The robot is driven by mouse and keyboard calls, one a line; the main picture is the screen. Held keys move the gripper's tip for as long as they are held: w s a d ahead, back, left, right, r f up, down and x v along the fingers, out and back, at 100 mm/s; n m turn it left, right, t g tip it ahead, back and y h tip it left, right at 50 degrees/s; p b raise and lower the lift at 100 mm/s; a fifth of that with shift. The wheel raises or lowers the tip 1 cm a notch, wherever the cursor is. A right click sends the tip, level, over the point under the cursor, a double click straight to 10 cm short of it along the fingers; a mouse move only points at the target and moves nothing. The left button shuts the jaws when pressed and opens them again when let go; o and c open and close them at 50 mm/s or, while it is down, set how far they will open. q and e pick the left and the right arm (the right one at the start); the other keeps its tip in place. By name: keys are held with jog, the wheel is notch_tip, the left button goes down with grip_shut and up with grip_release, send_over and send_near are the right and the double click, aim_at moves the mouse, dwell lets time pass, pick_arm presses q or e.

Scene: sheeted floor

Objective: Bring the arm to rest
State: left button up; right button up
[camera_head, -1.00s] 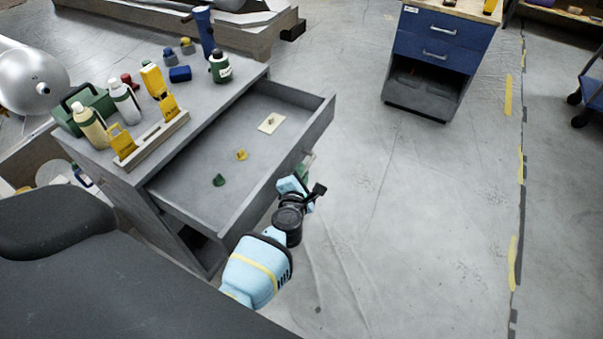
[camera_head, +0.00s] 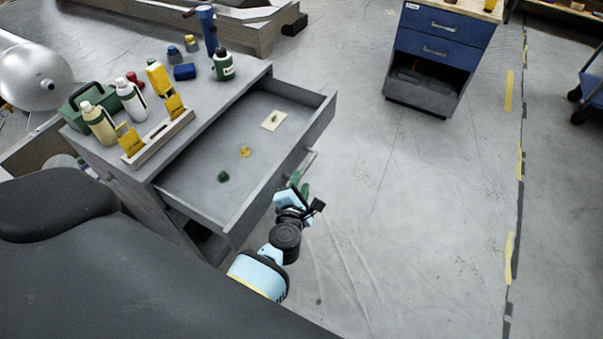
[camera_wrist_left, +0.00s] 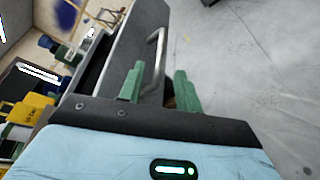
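My left gripper (camera_head: 300,187) is in front of the pulled-out grey drawer (camera_head: 240,212) of the workbench. In the left wrist view its two green fingers (camera_wrist_left: 160,90) stand apart with nothing held between them. The drawer's metal handle (camera_wrist_left: 157,62) shows just beyond and between the fingertips. In the head view the handle (camera_head: 312,160) is a little above the gripper, and they look apart. My left arm comes up from the bottom edge, and my dark body covers the lower left. My right gripper is not in view.
The drawer holds a green piece (camera_head: 223,177), a yellow piece (camera_head: 245,152) and a pale card (camera_head: 273,120). Bottles and tools crowd the bench top (camera_head: 215,105). A blue drawer cabinet (camera_head: 437,55) stands at the back right. The floor right of the arm is clear.

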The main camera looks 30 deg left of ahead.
pick_arm(q)
jog(key=shift+v, duration=0.85)
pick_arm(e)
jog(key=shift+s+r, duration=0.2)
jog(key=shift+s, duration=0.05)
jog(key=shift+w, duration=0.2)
